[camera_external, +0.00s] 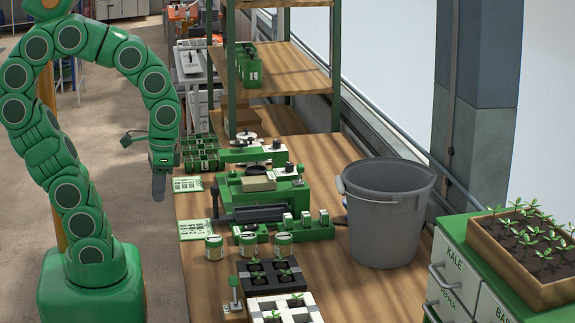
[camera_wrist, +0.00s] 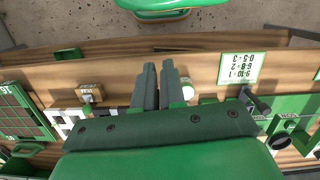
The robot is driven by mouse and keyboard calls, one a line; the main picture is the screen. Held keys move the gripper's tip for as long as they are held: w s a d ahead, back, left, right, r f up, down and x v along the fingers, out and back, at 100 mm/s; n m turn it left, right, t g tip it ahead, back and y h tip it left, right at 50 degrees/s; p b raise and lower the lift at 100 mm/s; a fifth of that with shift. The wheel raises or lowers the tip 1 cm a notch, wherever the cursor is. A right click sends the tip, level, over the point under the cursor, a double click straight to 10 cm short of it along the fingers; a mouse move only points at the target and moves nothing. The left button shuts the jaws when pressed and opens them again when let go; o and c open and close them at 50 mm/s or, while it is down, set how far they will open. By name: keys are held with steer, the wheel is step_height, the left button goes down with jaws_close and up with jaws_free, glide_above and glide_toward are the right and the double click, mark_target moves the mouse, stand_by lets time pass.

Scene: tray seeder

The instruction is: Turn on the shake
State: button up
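The green tray seeder (camera_external: 262,196) stands on the wooden bench, with a dark bar along its front. A green block with several pale switch-like pieces (camera_external: 305,219) sits at its front right. I cannot tell which control is the shake, or its setting. My gripper (camera_external: 158,190) hangs at the left edge of the bench, apart from the seeder and pointing down. In the wrist view its two dark fingers (camera_wrist: 159,72) have a narrow gap between them and hold nothing. A pale round piece (camera_wrist: 187,92) shows beside the right finger.
A label card (camera_external: 188,184) lies near my gripper; a card also shows in the wrist view (camera_wrist: 239,68). A grey bucket (camera_external: 385,225) stands right of the seeder. Several small tins (camera_external: 214,247) and a black seedling tray (camera_external: 262,288) are in front. A shelf (camera_external: 287,70) rises behind.

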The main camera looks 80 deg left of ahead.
steer(key=w+a+n, duration=0.1)
steer(key=w+n, duration=0.2)
steer(key=w, duration=0.1)
steer(key=w+a+n+t, duration=0.1)
steer(key=w+a+n, duration=0.1)
steer(key=w+n, duration=0.1)
steer(key=w+a+n, duration=0.2)
steer(key=w, duration=0.3)
steer(key=shift+w+a+f+n+t, duration=0.1)
steer(key=shift+w+f+n+t, duration=0.1)
steer(key=shift+w+n+t, duration=0.15)
jaws_close()
steer(key=n+t, duration=0.2)
steer(key=n, duration=0.6)
glide_above(255, 226)
steer(key=s, duration=0.2)
steer(key=shift+s+a+f+g, duration=0.1)
steer(key=shift+f+g, duration=0.05)
steer(key=shift+f, duration=0.4)
steer(key=shift+s+f+g, duration=0.1)
steer(key=shift+f, duration=0.4)
steer(key=f, duration=0.4)
steer(key=w+f, duration=0.1)
steer(key=f, duration=0.4)
steer(key=w+f, duration=0.1)
steer(key=f, duration=0.3)
steer(key=shift+f, duration=0.4)
